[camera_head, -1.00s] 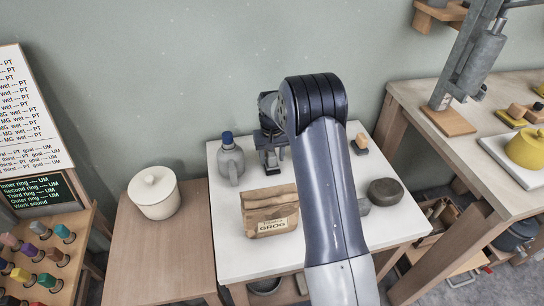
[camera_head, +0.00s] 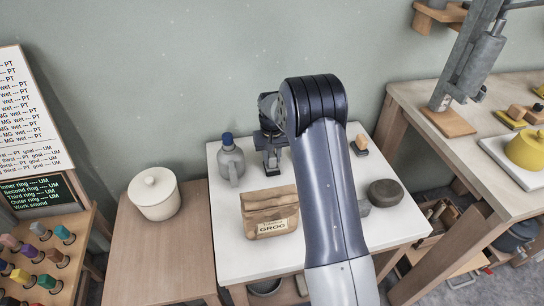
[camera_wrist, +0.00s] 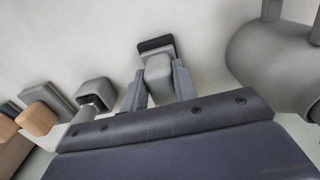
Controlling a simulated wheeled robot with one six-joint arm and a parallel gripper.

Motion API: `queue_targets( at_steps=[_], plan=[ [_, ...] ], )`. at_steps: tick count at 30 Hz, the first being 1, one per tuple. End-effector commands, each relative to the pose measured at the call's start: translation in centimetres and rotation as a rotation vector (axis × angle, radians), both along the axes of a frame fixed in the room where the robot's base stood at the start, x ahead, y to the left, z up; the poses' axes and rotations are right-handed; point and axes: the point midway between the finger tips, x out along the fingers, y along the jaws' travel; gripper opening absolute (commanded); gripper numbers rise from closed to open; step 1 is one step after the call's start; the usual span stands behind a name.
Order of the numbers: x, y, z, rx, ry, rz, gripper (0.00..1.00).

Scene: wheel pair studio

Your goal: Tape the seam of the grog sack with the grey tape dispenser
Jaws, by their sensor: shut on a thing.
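The grog sack (camera_head: 270,213) is a brown paper bag with a folded top and a GROG label. It stands on the white table, nearer the front. My gripper (camera_wrist: 158,88) is shut on a grey block-like thing with a dark end (camera_wrist: 157,64); it looks like the grey tape dispenser. In the head view my gripper (camera_head: 271,152) is at the back of the table, behind the sack and apart from it. My arm hides part of the table right of the sack.
A grey jug with a blue cap (camera_head: 230,160) stands left of my gripper and shows close by in the wrist view (camera_wrist: 275,62). A dark round stone-like thing (camera_head: 385,192) and a wood-topped block (camera_head: 361,145) are at the right. A white lidded pot (camera_head: 154,195) stands farther left.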

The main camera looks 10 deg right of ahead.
Motion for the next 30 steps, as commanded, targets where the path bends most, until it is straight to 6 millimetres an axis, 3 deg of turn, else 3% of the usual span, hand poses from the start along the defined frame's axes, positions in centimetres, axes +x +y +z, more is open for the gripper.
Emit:
queue_targets(
  at_steps=[11,30],
  plan=[
    [0.0,0.0,0.7,0.0,-0.001,0.0,0.0],
    [0.0,0.0,5.8,0.0,-0.002,0.0,0.0]
  ],
)
